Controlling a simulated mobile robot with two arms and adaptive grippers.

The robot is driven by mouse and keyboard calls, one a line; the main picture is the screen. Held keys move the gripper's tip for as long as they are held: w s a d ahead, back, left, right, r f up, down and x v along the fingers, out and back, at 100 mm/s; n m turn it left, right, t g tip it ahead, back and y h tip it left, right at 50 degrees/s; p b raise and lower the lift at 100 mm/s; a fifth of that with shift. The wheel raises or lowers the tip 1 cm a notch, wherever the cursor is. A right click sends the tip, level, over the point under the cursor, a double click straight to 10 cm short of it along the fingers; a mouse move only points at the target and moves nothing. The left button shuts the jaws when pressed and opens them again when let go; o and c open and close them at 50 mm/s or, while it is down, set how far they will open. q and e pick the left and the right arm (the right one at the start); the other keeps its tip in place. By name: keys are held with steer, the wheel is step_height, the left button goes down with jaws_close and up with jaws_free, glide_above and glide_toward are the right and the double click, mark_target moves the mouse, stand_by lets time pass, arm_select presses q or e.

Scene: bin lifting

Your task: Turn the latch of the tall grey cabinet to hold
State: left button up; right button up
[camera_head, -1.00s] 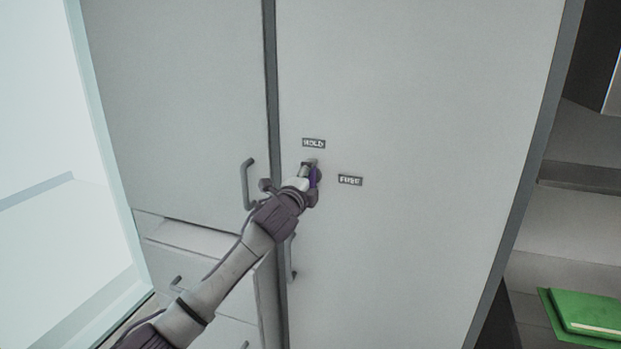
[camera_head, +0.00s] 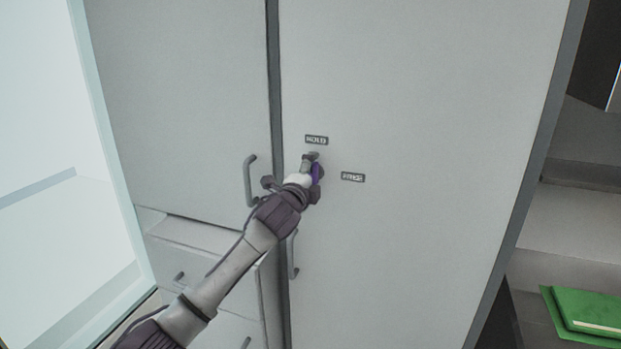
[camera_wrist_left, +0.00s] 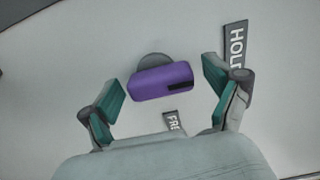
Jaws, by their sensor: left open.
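The tall grey cabinet (camera_head: 420,110) fills the middle of the head view. Its purple latch (camera_head: 319,172) is mostly hidden there behind my left gripper (camera_head: 312,172). The HOLD label (camera_head: 316,140) is above the latch and the FREE label (camera_head: 352,177) is to its right. In the left wrist view the purple latch (camera_wrist_left: 161,82) lies between the two green-padded fingers of my left gripper (camera_wrist_left: 166,98), with gaps on both sides. The black-marked end of the latch points towards the HOLD label (camera_wrist_left: 235,48). My left gripper is open. My right gripper is not in view.
A grey cabinet with a door handle (camera_head: 249,181) and drawers adjoins on the left. The tall cabinet's handle (camera_head: 292,255) is below my left gripper. A glass-like panel (camera_head: 60,170) stands at the far left. A green book-like object (camera_head: 590,310) lies at lower right.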

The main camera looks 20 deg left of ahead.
arm_select(q)
steer(key=s, duration=1.2)
steer(key=shift+a, duration=0.25)
steer(key=shift+f, duration=0.15)
